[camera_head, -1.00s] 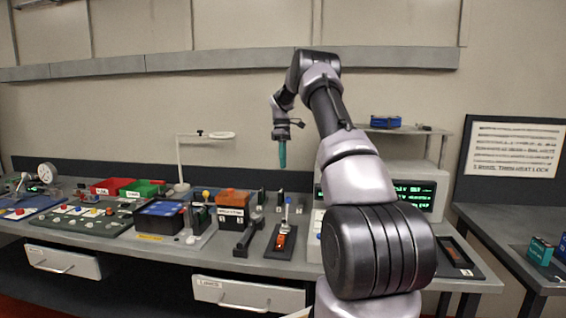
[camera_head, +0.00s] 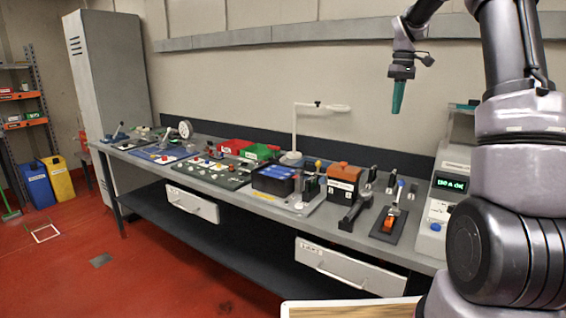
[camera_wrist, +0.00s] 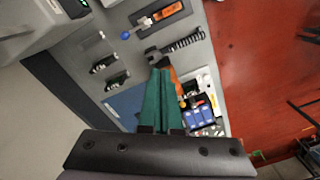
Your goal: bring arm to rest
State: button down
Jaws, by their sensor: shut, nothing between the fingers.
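My gripper (camera_head: 398,97) hangs at the upper right of the head view, its green fingers pointing down, high above the bench and in front of the wall. The fingers are closed together with nothing between them. In the wrist view my gripper (camera_wrist: 160,80) shows two green fingers side by side, touching, with the bench below them. My arm is raised and bent at the right of the head view, clear of the bench things.
The grey bench (camera_head: 235,205) carries an orange-topped box (camera_head: 343,180), blue battery cells (camera_head: 273,181), a white lamp stand (camera_head: 295,130) and a device with a green display (camera_head: 450,184). A grey locker (camera_head: 108,85) stands at left. The red floor (camera_head: 160,270) is mostly open.

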jog(key=s+a+r+m+t, duration=0.25)
jog(key=s+a+r, duration=0.3)
jog(key=s, duration=0.45)
jog(key=s+a+m+t, duration=0.2)
jog(key=s+a+m, duration=0.1)
jog(key=s, duration=0.8)
jog(key=s+a+f+m+t+y, duration=0.1)
jog(key=s+a+m+t, duration=0.2)
jog(key=s, duration=0.8)
jog(key=shift+s+m+y, duration=0.2)
jog(key=shift+m+y, duration=0.1)
jog(key=shift+m, duration=0.15)
